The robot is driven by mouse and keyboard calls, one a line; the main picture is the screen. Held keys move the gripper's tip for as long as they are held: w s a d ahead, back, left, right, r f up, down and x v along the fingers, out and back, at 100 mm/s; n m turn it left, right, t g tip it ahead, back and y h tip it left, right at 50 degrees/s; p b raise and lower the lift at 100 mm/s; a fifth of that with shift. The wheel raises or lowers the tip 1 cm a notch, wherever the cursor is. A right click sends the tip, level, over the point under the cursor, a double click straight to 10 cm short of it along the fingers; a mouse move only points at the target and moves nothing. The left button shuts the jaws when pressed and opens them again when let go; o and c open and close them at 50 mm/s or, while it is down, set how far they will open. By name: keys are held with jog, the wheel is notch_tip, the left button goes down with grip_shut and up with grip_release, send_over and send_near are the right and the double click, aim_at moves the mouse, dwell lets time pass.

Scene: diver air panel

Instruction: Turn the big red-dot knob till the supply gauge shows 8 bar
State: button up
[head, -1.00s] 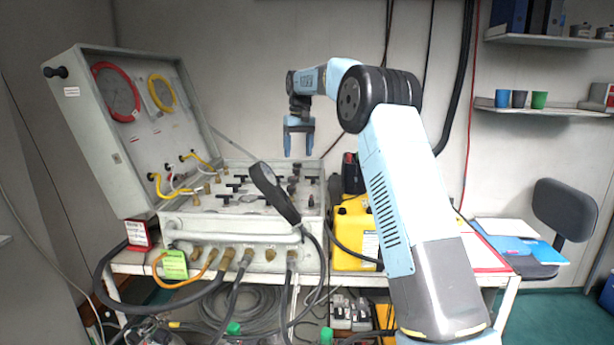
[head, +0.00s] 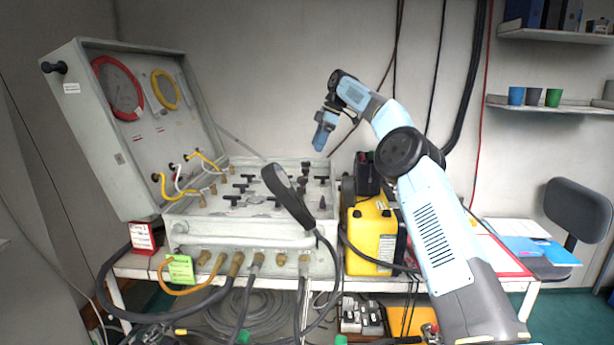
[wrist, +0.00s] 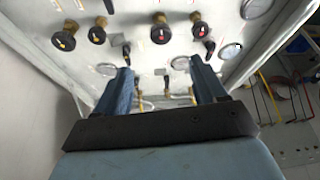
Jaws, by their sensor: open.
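The open grey air panel case (head: 255,240) stands on a white table. Its dark knobs show small in the head view, partly behind a black handset. In the wrist view, black knobs with coloured marks line the panel: one (wrist: 160,33) and a smaller one (wrist: 199,29) bear reddish dots, and two more (wrist: 97,34) (wrist: 63,40) sit to the left. I cannot tell which is the big red-dot knob. Several round gauges show, one at the right (wrist: 230,51); their readings and which is supply are unreadable. My gripper (head: 319,149) is open and empty above the panel's back right, apart from the knobs.
The lid (head: 125,150) is raised at the left. Hoses hang in front. Air above the panel is free.

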aim_at(303, 178)
jog(key=x, duration=1.3)
jog(key=shift+f, duration=0.15)
